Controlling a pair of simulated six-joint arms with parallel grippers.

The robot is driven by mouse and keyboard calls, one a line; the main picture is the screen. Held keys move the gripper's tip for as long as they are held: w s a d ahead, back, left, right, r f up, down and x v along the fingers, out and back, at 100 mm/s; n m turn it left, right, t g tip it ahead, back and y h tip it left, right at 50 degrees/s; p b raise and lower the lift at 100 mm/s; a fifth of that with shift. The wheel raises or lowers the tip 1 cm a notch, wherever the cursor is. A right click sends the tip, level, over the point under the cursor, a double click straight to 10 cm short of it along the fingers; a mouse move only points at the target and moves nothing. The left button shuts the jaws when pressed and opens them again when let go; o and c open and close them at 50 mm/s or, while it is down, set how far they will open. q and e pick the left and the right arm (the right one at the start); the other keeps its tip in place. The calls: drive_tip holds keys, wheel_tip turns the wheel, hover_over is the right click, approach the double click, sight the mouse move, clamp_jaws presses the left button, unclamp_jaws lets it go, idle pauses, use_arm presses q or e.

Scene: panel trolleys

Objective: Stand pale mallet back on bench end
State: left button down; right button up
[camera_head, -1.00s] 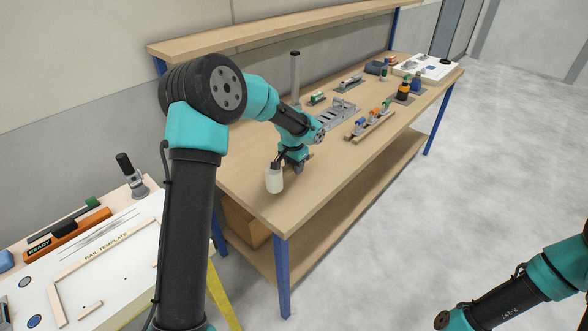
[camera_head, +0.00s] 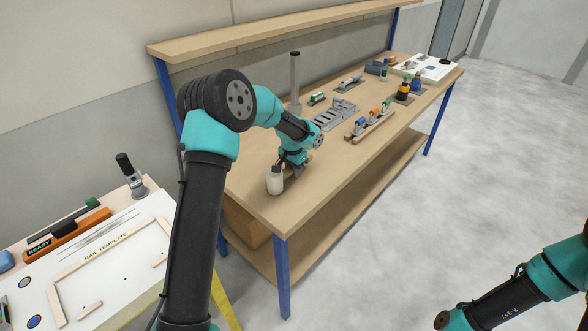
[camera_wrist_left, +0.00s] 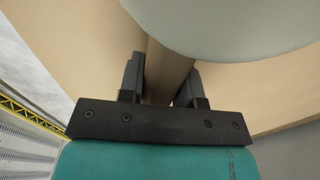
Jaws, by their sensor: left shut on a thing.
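The pale mallet's off-white head (camera_head: 275,180) is at the near left end of the wooden bench (camera_head: 262,205), looking close to upright in the head view. I cannot tell whether it touches the bench top. My left gripper (camera_head: 291,170) is just right of and behind the head, low over the bench. In the left wrist view the fingers (camera_wrist_left: 162,82) are shut on the tan handle (camera_wrist_left: 166,72), and the broad pale head (camera_wrist_left: 230,22) fills the top. The gripper hides most of the handle in the head view. My right gripper is out of view; only part of that arm shows.
A grey slotted rack (camera_head: 336,116), a wooden strip with small coloured-top items (camera_head: 370,125) and a grey post (camera_head: 295,80) stand farther along the bench. A white rail-template board (camera_head: 105,265) lies at the lower left. The bench's near corner is clear.

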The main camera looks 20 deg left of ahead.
use_arm(q)
drive_tip(key=shift+f, duration=0.1)
drive_tip(key=c, duration=0.8)
unclamp_jaws()
wheel_tip(320, 180, up, 12)
drive_tip(key=shift+s+a, duration=0.15)
drive_tip(key=shift+s, duration=0.3)
